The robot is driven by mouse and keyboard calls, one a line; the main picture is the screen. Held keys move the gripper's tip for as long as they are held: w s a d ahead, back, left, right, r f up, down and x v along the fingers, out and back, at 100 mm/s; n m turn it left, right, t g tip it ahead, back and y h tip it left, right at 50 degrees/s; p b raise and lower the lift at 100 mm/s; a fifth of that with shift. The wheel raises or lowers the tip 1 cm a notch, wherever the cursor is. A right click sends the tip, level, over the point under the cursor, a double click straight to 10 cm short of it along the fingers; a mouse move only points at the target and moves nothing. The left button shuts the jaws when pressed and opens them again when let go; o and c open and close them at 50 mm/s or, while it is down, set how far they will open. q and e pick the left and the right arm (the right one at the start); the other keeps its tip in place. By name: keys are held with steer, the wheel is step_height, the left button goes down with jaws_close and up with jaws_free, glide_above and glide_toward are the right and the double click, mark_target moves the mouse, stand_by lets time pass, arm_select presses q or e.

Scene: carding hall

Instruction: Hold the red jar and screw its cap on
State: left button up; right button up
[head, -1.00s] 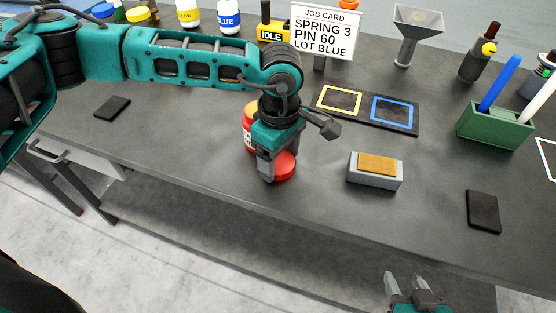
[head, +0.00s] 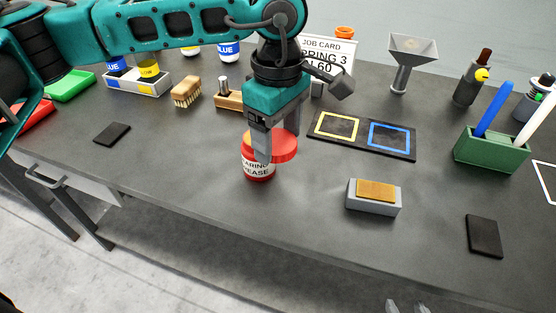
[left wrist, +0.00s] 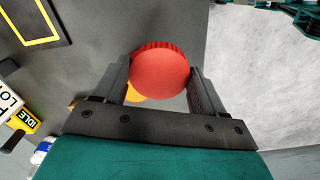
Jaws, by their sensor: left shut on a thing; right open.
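The red jar (head: 258,170) with a white grease label stands upright on the dark bench, left of the middle. My left gripper (head: 276,143) points down and is shut on the red cap (head: 284,150), which overlaps the jar's upper right part in the head view. The cap looks raised off the bench and offset from the jar; the gap between them cannot be judged. In the left wrist view the cap (left wrist: 160,72) sits between both fingers, with a yellow-orange shape partly hidden behind it. Only the fingertips of my right gripper (head: 405,307) show at the bottom edge, apart and empty.
A grey block with a brown top (head: 376,190) stands right of the jar. Behind it lies a black board (head: 358,132) with yellow and blue squares. A green pen holder (head: 490,150) and a dark pad (head: 484,236) are at the right. The bench's front edge is close.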

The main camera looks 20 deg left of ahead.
mark_target(278, 142)
arm_select(q)
step_height(278, 142, up, 8)
steer(key=shift+f, duration=0.2)
stand_by(0.3)
